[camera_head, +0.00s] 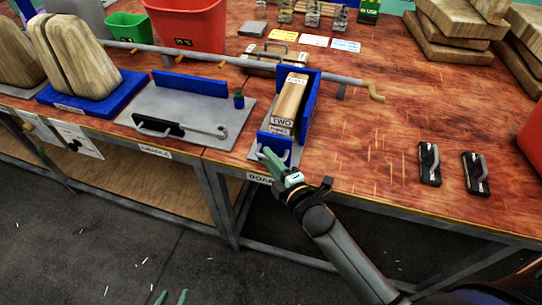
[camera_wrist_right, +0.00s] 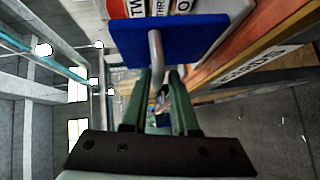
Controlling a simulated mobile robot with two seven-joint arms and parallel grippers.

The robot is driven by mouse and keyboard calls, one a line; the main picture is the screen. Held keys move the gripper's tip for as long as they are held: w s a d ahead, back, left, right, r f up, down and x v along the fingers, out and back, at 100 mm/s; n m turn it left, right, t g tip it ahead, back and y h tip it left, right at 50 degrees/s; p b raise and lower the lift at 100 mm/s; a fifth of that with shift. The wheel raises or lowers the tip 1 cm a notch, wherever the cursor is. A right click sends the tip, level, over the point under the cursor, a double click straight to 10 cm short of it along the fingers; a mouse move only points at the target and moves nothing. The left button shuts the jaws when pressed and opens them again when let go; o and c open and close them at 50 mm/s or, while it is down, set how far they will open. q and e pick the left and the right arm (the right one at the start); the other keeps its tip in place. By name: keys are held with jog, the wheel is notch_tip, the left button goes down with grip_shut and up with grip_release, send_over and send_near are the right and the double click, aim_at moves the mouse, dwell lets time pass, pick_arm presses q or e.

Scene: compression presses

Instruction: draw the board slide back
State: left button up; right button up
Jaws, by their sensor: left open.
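The board slide (camera_head: 299,116) is a blue tray-like carriage on a grey base at the table's front edge, holding a wooden block marked TWO (camera_head: 291,98). A curved grey handle (camera_head: 287,156) sticks out from its blue front plate. In the right wrist view, the blue plate (camera_wrist_right: 185,42) fills the top and the handle (camera_wrist_right: 155,50) reaches down between my fingers. My right gripper (camera_head: 268,157) is at this handle, with its green fingers (camera_wrist_right: 163,78) on either side; whether they grip is unclear. My left gripper (camera_head: 170,297) is open and empty, low above the floor.
Left of the slide is a grey plate (camera_head: 205,108) with a blue fence and its own handle.

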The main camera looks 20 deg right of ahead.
jog(key=shift+o, duration=1)
jog(key=shift+w, duration=0.1)
jog(key=shift+d+r, duration=0.1)
jog(key=v, duration=1.2)
jog(key=shift+s, duration=0.3)
jog(key=s+f+m+g, duration=0.3)
jog(key=s+f+m, duration=0.2)
jog(key=f+m, duration=0.3)
jog(key=s+f+m+g+h, duration=0.1)
jog(key=s+f+m+g, duration=0.3)
jog(key=f+m, duration=0.4)
jog(key=shift+s+f+m, duration=0.4)
jog(key=shift+s+f, duration=0.15)
jog(key=shift+s, duration=0.1)
jog(key=shift+d, duration=0.15)
